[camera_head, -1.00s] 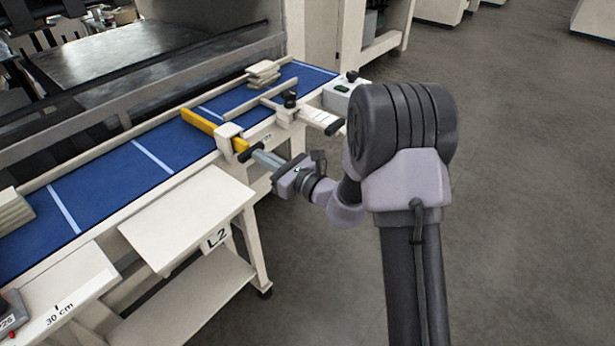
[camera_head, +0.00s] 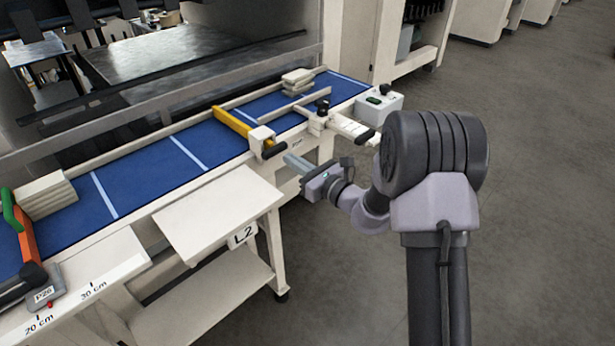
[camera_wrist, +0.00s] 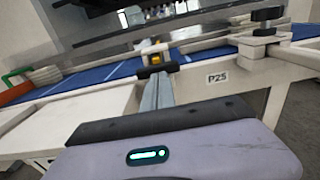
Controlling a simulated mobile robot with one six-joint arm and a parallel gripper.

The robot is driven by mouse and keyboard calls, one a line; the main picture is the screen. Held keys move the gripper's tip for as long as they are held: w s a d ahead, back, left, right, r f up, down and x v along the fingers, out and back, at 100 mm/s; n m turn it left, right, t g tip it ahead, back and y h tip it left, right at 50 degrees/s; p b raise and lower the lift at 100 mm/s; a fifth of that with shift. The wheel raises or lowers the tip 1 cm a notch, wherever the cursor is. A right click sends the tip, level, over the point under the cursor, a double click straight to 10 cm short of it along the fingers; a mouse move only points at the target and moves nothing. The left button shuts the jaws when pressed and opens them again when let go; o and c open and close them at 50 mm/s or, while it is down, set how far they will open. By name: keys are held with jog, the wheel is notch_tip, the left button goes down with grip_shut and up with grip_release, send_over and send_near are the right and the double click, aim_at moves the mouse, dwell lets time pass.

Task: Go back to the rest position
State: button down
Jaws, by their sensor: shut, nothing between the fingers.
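My gripper (camera_head: 291,161) is shut and empty. In the head view it points left toward the front edge of the blue conveyor belt (camera_head: 144,177), near the black end of the yellow bar (camera_head: 232,122). In the wrist view the closed fingers (camera_wrist: 156,92) point at that black handle (camera_wrist: 157,69) and its white block. Whether the fingertips touch the handle I cannot tell, but a small gap seems to show in the head view.
A white side shelf marked L2 (camera_head: 219,212) juts out in front of the belt. Stacked boards (camera_head: 46,194) lie on the belt. The grey floor (camera_head: 545,210) at right is free.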

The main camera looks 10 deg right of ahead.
jog(key=p+v, duration=0.2)
jog(key=v, duration=0.9)
jog(key=s+a+r+n+g+y, duration=0.1)
jog(key=s+a+r+n+g, duration=0.5)
jog(key=s, duration=0.4)
jog(key=s+a+r+n+g, duration=0.4)
jog(key=s+a+n+g, duration=0.1)
jog(key=s+a+n, duration=0.35)
jog(key=s+d+n+t+h, duration=0.2)
jog(key=s+d+n+h, duration=0.7)
jog(key=s+d, duration=0.3)
jog(key=shift+s+r+n+h, duration=0.25)
jog(key=shift+s+n+h, duration=0.05)
jog(key=shift+s+n, duration=0.15)
